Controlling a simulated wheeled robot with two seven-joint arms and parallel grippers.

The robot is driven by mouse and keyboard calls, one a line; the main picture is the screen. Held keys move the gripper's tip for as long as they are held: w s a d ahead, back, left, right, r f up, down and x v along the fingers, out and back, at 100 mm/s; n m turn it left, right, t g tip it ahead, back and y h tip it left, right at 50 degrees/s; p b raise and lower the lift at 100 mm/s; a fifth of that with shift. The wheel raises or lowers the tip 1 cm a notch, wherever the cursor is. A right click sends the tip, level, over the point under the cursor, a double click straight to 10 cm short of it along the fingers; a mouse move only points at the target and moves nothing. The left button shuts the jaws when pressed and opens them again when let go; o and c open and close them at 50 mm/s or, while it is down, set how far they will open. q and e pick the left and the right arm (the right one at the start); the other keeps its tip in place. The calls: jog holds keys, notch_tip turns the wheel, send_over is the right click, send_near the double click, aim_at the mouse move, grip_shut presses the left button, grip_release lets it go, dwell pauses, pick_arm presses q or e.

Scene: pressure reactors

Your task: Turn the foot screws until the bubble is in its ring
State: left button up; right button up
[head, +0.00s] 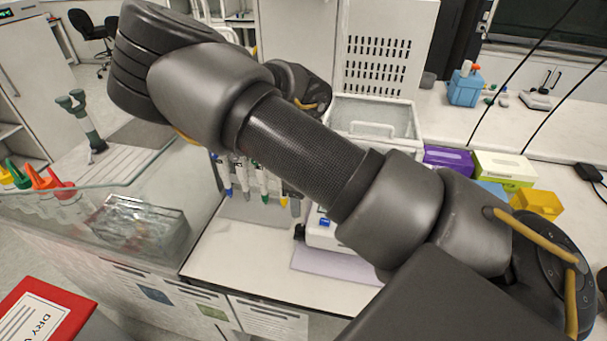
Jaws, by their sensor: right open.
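A white bench instrument (318,238) stands on the bench, mostly hidden behind my right arm. A blue spot shows on its front and a dark knob (299,232), perhaps a foot screw, at its left side. No bubble or ring can be made out. My right arm crosses the picture from the lower right to the upper left. My right gripper is open, but its fingers are largely covered by the arm, and I cannot tell how near the instrument they are. My left gripper is not in view.
Pipettes (262,183) hang left of the instrument. A clear-walled white box (375,117) stands behind the arm. Purple (448,159) and yellow-green (504,168) boxes lie at the right. A glass shelf (95,190) is at the left. Bare bench (235,250) shows at the front.

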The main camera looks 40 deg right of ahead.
aim_at(300, 228)
notch_tip(300, 228, down, 10)
jog(key=shift+d+f+p, duration=0.1)
jog(key=shift+p, duration=0.45)
jog(key=shift+c, duration=0.3)
